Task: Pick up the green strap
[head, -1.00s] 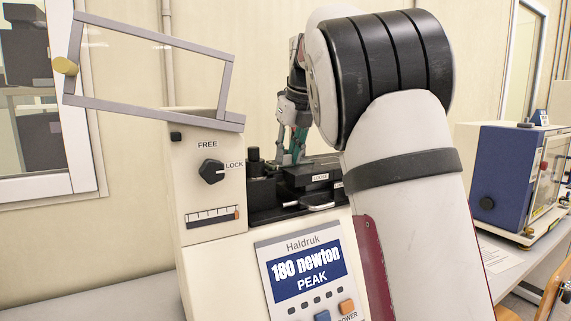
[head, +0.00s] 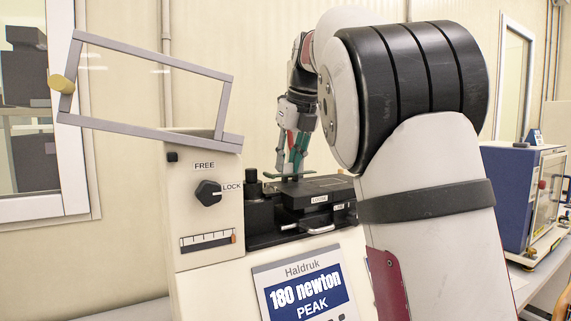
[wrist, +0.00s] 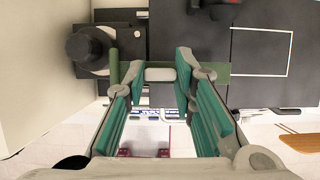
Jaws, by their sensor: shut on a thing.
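The green strap (wrist: 215,69) runs crosswise between my fingertips in the wrist view, with a pale section in its middle. My gripper (wrist: 160,72) has teal-sided fingers, shut on the strap with one fingertip at each side of the pale section. In the head view my gripper (head: 291,172) points down over the black clamp area of the tester, and a thin dark green edge of the strap (head: 278,177) shows at the fingertips. Whether the strap touches the clamp below is hard to tell.
The cream Haldruk tester (head: 205,260) reads 180 newton PEAK. Its grey framed guard (head: 150,60) stands raised at the left. A black post (wrist: 92,48) is close to the strap's left end. A blue machine (head: 510,190) stands at the right.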

